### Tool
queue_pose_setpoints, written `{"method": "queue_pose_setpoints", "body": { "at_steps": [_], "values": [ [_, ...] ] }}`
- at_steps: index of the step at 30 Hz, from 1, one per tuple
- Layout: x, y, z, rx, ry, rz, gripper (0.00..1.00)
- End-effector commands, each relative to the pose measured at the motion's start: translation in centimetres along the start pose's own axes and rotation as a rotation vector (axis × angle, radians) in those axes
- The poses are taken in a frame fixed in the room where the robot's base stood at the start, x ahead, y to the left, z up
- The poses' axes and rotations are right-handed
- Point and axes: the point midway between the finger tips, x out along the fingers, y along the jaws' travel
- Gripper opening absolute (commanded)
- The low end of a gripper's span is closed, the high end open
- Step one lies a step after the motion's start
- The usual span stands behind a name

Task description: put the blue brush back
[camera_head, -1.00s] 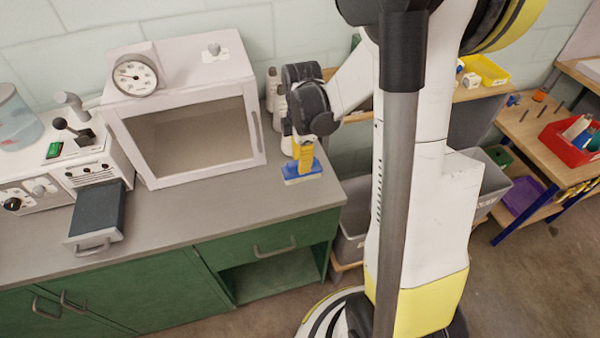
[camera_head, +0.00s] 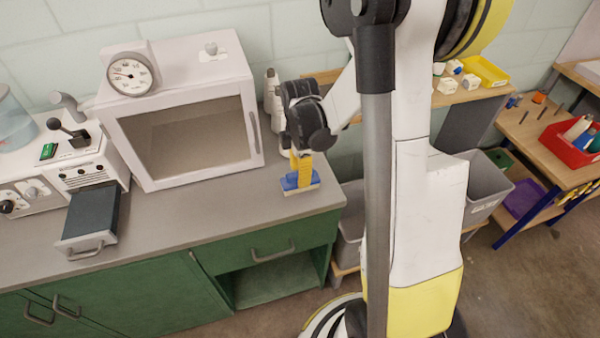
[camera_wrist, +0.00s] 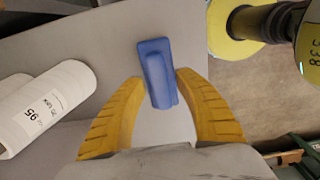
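The blue brush (camera_head: 306,183) is at the right end of the grey counter, with a pale strip along its lower edge. In the wrist view the brush (camera_wrist: 157,72) lies between my two yellow fingertips, which are close against its sides. My gripper (camera_head: 300,168) points down and appears shut on the brush; the wrist view also shows my gripper (camera_wrist: 159,78). I cannot tell whether the underside of the brush touches the counter.
The counter front (camera_head: 205,215) is clear. Grey bins (camera_head: 480,180) are beyond the counter's right end.

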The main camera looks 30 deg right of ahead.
Motion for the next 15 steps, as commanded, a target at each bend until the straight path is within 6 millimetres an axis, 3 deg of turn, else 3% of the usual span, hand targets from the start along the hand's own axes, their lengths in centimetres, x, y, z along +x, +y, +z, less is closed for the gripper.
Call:
{"method": "queue_pose_setpoints", "body": {
  "at_steps": [7,15],
  "values": [
    [-1.2,0.0,0.0,0.000,0.000,0.000,0.39],
    [-7.3,-0.1,0.0,0.000,0.000,0.000,0.39]
  ]
}}
